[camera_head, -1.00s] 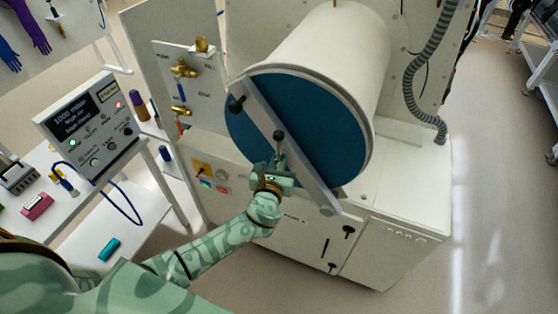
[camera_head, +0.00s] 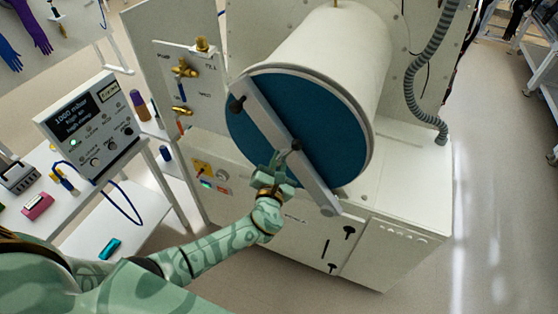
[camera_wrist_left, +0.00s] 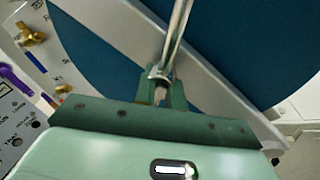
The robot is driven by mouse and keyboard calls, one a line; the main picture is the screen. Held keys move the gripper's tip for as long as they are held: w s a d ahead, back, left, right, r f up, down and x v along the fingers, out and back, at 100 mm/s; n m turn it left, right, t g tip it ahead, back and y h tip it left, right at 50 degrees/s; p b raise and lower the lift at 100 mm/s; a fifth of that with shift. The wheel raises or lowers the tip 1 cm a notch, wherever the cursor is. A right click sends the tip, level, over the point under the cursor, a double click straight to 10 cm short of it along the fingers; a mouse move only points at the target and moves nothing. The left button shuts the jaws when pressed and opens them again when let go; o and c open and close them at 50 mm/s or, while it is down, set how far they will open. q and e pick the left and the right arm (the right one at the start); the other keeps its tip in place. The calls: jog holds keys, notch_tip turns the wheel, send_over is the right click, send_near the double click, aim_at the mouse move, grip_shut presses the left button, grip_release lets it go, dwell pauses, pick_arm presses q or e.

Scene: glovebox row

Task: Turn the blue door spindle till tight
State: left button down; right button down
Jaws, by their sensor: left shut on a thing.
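The round blue door (camera_head: 315,120) closes the front of a white cylinder, with a grey clamp bar (camera_head: 262,120) running slantwise across it. The spindle's handle shows as a dark knob (camera_head: 296,145) close to the bar's middle. My left gripper (camera_head: 279,162) is at the handle, in front of the bar. In the left wrist view, the left gripper's fingers (camera_wrist_left: 161,88) are shut on a shiny metal spindle rod (camera_wrist_left: 177,35) that runs up out of the picture. The fingers hide the rod's lower end. My right gripper is not in view.
A panel with brass valves (camera_head: 185,67) stands left of the door. A control box with a display (camera_head: 92,115) stands on the bench at left. A ribbed grey hose (camera_head: 412,75) hangs at right. Open floor (camera_head: 490,220) lies at right.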

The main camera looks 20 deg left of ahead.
pick_arm(q)
jog(key=shift+s+f, duration=0.1)
jog(key=shift+f, duration=0.15)
jog(key=c, duration=1.6)
grip_release()
jog(key=shift+o, duration=0.3)
jog(key=shift+r, duration=0.1)
jog(key=s+d+b, duration=0.1)
jog(key=s+d, duration=0.2)
jog(key=s, duration=1.3)
